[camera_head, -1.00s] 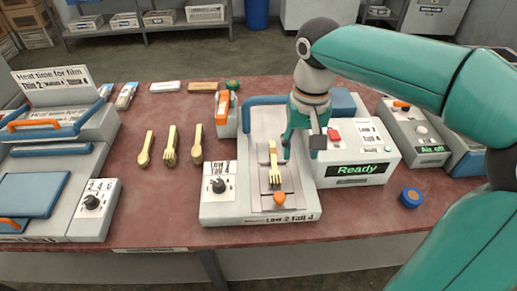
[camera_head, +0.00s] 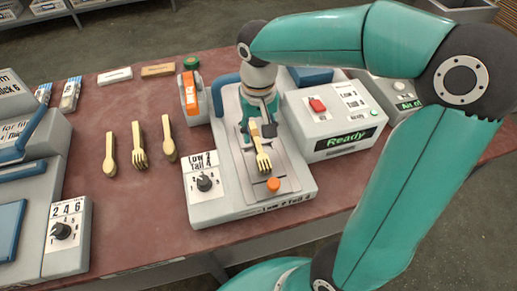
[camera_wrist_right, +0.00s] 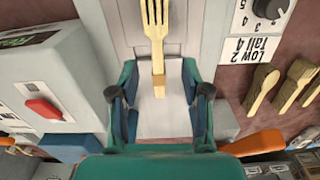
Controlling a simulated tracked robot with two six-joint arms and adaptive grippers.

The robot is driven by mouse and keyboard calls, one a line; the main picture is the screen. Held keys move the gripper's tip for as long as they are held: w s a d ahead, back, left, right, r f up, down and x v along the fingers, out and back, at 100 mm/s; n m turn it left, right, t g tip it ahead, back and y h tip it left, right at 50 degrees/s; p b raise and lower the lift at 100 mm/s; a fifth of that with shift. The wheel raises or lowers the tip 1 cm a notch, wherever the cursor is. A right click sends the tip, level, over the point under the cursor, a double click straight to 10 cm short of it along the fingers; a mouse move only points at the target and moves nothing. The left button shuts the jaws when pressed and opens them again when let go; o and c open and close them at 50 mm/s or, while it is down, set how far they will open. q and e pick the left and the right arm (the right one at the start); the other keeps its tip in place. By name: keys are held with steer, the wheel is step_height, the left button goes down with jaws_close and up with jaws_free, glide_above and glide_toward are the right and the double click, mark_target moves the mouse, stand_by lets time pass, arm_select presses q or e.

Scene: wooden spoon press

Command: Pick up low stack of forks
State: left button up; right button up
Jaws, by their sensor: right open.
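A low wooden fork stack (camera_head: 261,155) lies on the bed of the press (camera_head: 230,190), tines toward the orange knob. How many forks it holds is hard to tell. My right gripper (camera_head: 258,129) is over its handle end, jaws open. In the right wrist view the fork stack (camera_wrist_right: 157,35) runs down between the open fingers of my right gripper (camera_wrist_right: 160,92), with a darker band around the handle. Neither finger visibly touches it. Another fork bundle (camera_head: 139,146) lies on the table to the left, between two spoon-like bundles. My left gripper is out of view.
The press has a dial (camera_head: 204,183) at its left and an orange knob (camera_head: 273,184) in front. A control box (camera_head: 333,120) reading "Ready" stands close on the right. An orange-handled device (camera_head: 190,95) stands behind left. Red table around the loose bundles is clear.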

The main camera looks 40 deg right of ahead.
mark_target(259, 146)
steer(key=shift+w+d+f, duration=0.1)
steer(key=shift+d+f, duration=0.1)
steer(key=shift+f, duration=1.45)
steer(key=shift+w+d+f, duration=0.1)
steer(key=shift+d+f, duration=0.05)
steer(key=shift+f, duration=1.5)
jaws_close()
